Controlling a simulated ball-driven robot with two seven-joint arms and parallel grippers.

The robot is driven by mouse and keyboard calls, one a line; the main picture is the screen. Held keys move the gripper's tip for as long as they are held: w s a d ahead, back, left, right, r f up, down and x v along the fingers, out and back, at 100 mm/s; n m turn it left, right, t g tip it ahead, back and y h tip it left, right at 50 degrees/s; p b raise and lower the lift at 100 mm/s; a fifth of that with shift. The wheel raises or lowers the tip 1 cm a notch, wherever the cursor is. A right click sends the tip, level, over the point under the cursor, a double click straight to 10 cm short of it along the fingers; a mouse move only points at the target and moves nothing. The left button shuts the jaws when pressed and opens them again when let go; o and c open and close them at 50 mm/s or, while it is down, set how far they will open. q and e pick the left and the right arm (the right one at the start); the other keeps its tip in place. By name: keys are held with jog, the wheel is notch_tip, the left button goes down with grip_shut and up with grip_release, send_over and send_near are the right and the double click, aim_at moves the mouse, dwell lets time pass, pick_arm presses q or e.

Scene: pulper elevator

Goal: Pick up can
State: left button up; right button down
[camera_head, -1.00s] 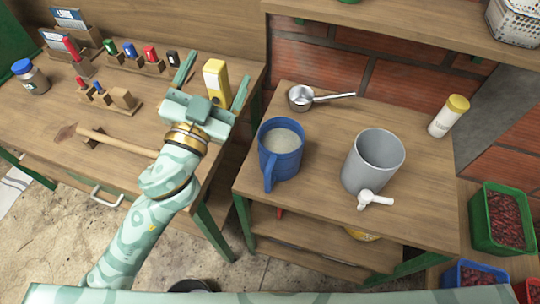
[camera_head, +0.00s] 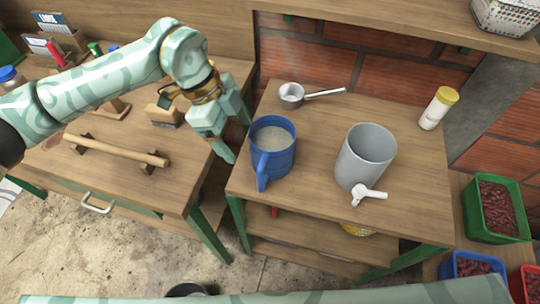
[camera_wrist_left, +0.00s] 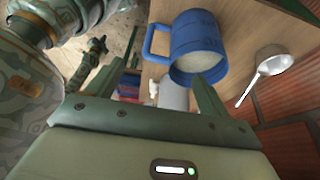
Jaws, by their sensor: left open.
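A grey cylindrical can (camera_head: 364,158) stands upright on the right-hand table, with a white spigot (camera_head: 368,194) low at its front. A blue jug (camera_head: 273,150) with a handle and pale contents stands left of it; the jug also shows in the left wrist view (camera_wrist_left: 198,40). Which vessel the task means by can is unclear. My left gripper (camera_head: 238,138) is open and empty, just left of the jug, near the gap between the tables. Its fingers also show in the left wrist view (camera_wrist_left: 160,75), below the jug in the picture. My right gripper is not in view.
A white bottle with a yellow lid (camera_head: 438,108) stands at the back right. Green (camera_head: 493,208) and blue crates stand lower right. The table's front right is clear.

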aim_at(263, 167)
pick_arm(q)
jog(key=b+x, duration=0.1)
jog(key=x, duration=0.3)
jog(key=b+x, duration=0.1)
jog(key=x, duration=0.7)
jog(key=shift+s+d+b, duration=0.2)
jog(key=shift+d+b, duration=0.2)
jog(key=shift+d, duration=0.1)
grip_shut()
jog(key=shift+r, duration=0.1)
